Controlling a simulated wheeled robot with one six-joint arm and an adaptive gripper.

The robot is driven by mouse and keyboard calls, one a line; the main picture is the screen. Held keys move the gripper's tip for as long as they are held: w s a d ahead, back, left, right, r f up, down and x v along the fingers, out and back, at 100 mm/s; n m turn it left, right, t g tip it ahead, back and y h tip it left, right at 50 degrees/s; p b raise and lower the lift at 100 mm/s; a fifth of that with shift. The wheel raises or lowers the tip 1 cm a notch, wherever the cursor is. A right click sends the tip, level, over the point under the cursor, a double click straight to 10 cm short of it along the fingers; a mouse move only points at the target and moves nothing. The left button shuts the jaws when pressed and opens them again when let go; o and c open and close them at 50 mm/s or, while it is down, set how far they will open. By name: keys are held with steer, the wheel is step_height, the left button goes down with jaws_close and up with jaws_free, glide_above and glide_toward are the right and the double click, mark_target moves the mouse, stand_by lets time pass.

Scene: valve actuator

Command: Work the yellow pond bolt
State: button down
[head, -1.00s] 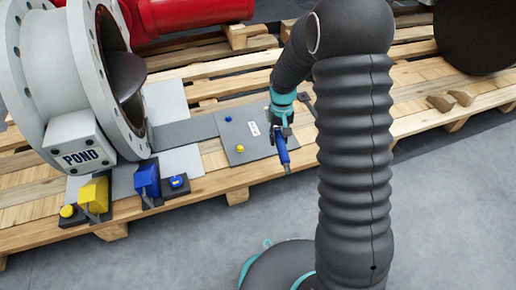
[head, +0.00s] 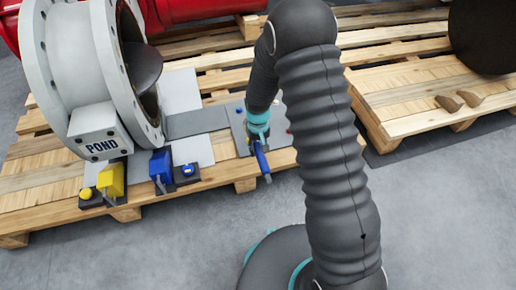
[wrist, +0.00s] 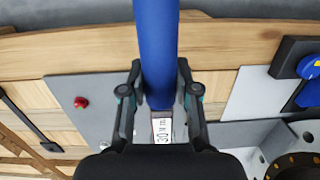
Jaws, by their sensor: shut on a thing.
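A yellow block (head: 112,181) with a dark metal bar and a yellow button (head: 86,193) sits on a dark base at the pallet's front left, below the grey valve marked POND (head: 102,147). My gripper (head: 258,137) is to the right of it, over the grey plate. In the wrist view my gripper (wrist: 160,92) is shut on a blue rod-like handle (wrist: 155,45), which also shows in the head view (head: 262,160). The yellow block is not in the wrist view.
A blue block (head: 160,166) and blue button (head: 188,170) stand between the yellow block and my gripper. The grey plate (wrist: 65,85) bears a red knob (wrist: 81,102) and a white label (wrist: 162,130). Floor in front of the pallet is clear.

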steer(key=shift+f+b, duration=1.65)
steer(key=shift+f, duration=0.75)
steer(key=shift+f+b, duration=0.9)
steer(key=shift+f, duration=0.15)
stand_by(0.6)
steer(key=shift+a, duration=0.1)
steer(key=shift+s+a+m, duration=0.15)
steer(key=shift+a+m, duration=0.85)
steer(key=shift+a, duration=0.15)
steer(key=shift+a+m, duration=0.2)
steer(key=shift+m, duration=0.1)
steer(key=shift+a+m, duration=0.7)
steer(key=shift+a, duration=0.3)
